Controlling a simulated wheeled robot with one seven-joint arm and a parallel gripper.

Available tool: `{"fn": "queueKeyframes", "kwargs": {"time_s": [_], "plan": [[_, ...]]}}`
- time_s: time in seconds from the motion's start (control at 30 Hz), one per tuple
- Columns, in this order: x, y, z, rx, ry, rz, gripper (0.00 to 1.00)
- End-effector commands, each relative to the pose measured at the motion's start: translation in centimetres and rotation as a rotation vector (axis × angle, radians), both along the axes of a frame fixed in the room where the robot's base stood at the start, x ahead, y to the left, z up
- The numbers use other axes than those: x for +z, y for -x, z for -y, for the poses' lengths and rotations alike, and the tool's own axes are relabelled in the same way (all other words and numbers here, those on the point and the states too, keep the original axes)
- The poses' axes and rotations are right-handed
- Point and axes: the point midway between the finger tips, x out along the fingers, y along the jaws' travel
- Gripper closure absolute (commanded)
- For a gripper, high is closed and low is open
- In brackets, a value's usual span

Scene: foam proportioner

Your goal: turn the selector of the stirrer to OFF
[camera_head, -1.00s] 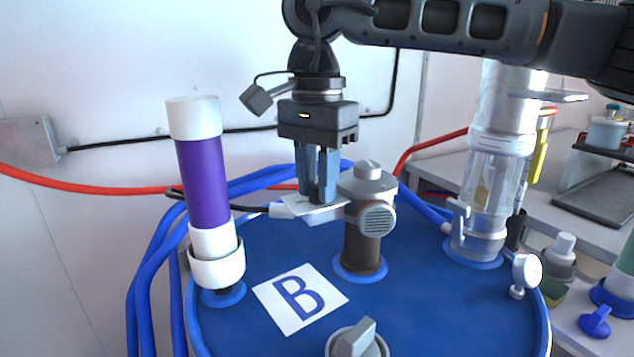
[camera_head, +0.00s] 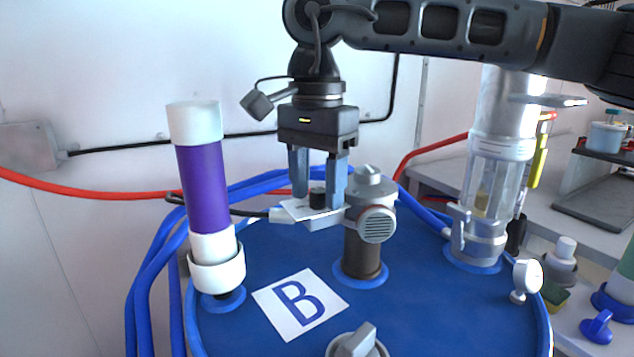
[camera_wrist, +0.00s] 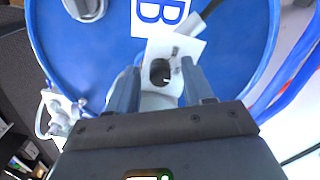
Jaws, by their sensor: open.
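The stirrer (camera_head: 363,235) stands on the blue drum lid, with a grey cap and a brown lower body. A white selector plate (camera_head: 292,207) juts from its left side and carries a small black selector knob (camera_head: 317,199). My gripper (camera_head: 319,190) is open, pointing down, with one finger on either side of the knob. In the wrist view the knob (camera_wrist: 160,72) shows ahead between the two spread fingertips (camera_wrist: 162,80), with a gap on each side. A small pale mark shows on the knob. The plate's lettering is too small to read.
The blue drum lid (camera_head: 280,255) bears a label B (camera_head: 301,303), a purple and white cylinder (camera_head: 203,185) at left, a clear cylinder (camera_head: 492,185) at right and a grey handle (camera_head: 357,342) in front. A cable (camera_head: 245,212) runs to the plate.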

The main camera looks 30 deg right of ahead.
Motion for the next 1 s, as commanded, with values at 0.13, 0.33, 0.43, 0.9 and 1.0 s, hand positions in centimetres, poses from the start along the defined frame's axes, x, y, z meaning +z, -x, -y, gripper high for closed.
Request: {"fn": "queueKeyframes", "kwargs": {"time_s": [0.13, 0.33, 0.43, 0.9, 1.0], "plan": [[1.1, -0.1, 0.0, 0.0, 0.001, 0.003, 0.48], [4.2, -0.1, 0.0, -0.001, 0.001, 0.003, 0.48], [5.8, -0.1, 0.0, -0.001, 0.0, 0.004, 0.48], [7.8, 0.0, 0.0, 0.0, 0.0, 0.001, 0.48], [7.8, 0.0, 0.0, 0.0, 0.0, 0.001, 0.48]]}}
